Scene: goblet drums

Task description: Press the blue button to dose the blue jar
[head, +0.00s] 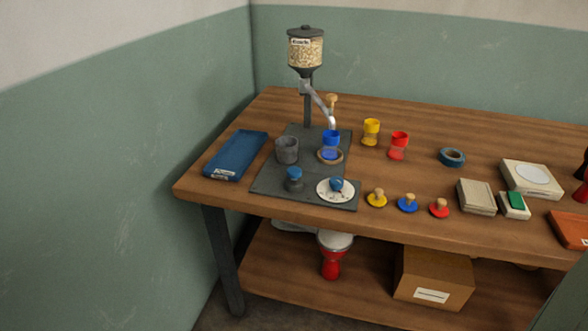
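The blue jar (331,137), a small cup with a clear-looking lower part, stands upright on a round ring under the chute (322,104) of the grain dispenser (305,53). The blue button (294,174) is a round-topped knob at the front of the dark base plate (270,180). To its right is a white dial (325,193) with a blue knob (336,184). The hopper holds pale grains and bears a label. Whether any grain is in the blue jar is too small to tell. My gripper is not in view.
A grey cup (287,150) stands behind the button. A yellow jar (371,132) and red jar (398,145) stand right of the chute. Yellow (377,198), blue (408,203) and red (439,208) knobbed lids line the front. A blue tray (236,155) lies left.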

